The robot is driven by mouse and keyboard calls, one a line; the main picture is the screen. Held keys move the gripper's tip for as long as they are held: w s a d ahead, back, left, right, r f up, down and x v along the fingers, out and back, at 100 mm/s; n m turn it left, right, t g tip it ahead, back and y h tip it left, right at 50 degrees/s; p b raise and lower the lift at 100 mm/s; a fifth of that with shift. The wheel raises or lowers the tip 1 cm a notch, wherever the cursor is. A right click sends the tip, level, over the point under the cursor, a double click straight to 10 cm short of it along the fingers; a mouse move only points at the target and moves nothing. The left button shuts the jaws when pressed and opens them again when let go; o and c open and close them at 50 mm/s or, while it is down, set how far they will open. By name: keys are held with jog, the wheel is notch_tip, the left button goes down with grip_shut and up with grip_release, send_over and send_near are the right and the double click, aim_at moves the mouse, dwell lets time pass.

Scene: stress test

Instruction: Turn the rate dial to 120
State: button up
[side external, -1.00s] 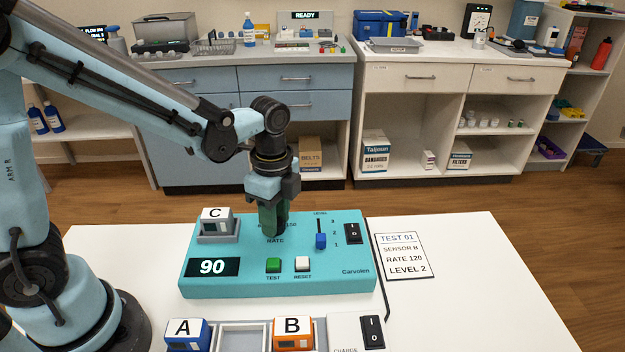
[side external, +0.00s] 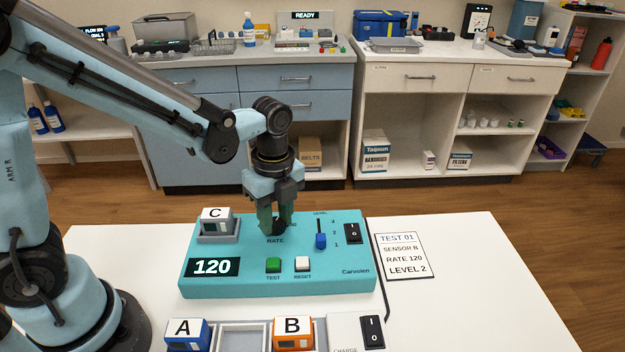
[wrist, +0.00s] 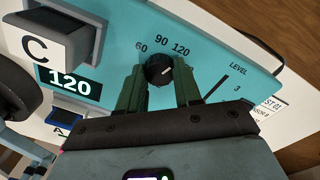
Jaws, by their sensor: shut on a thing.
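The black rate dial (wrist: 158,71) is on the teal console (side external: 345,272), between my two green fingers in the wrist view. Its white pointer line is turned toward the printed 120. The console's display (side external: 213,267) reads 120, and it also shows in the wrist view (wrist: 70,82). My gripper (side external: 277,228) is shut on the dial, pointing down from above. In the side view the fingers partly hide the dial and its scale.
Sensor C (side external: 215,224) sits in the console's holder. A green TEST button (side external: 273,265), white RESET button (side external: 302,264), blue level slider (side external: 321,241) near 1 and power switch (side external: 352,233) are close by. Sensors A (side external: 186,334) and B (side external: 293,333) stand in front.

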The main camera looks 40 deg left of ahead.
aim_at(274, 220)
jog(key=o, duration=1)
jog(key=shift+o, duration=0.2)
notch_tip(274, 220, up, 12)
jog(key=shift+w, duration=0.3)
jog(key=shift+r, duration=0.1)
jog(key=s+a+f+n+t, duration=0.1)
jog(key=n+t, duration=0.3)
jog(key=n, duration=0.6)
jog(key=s+a+f+n+t, duration=0.2)
jog(key=s+a+n+t, duration=0.1)
jog(key=n, duration=0.6)
jog(key=shift+s+a+n+t, duration=0.35)
jog(key=shift+s+n+t, duration=0.05)
jog(key=shift+s, duration=0.25)
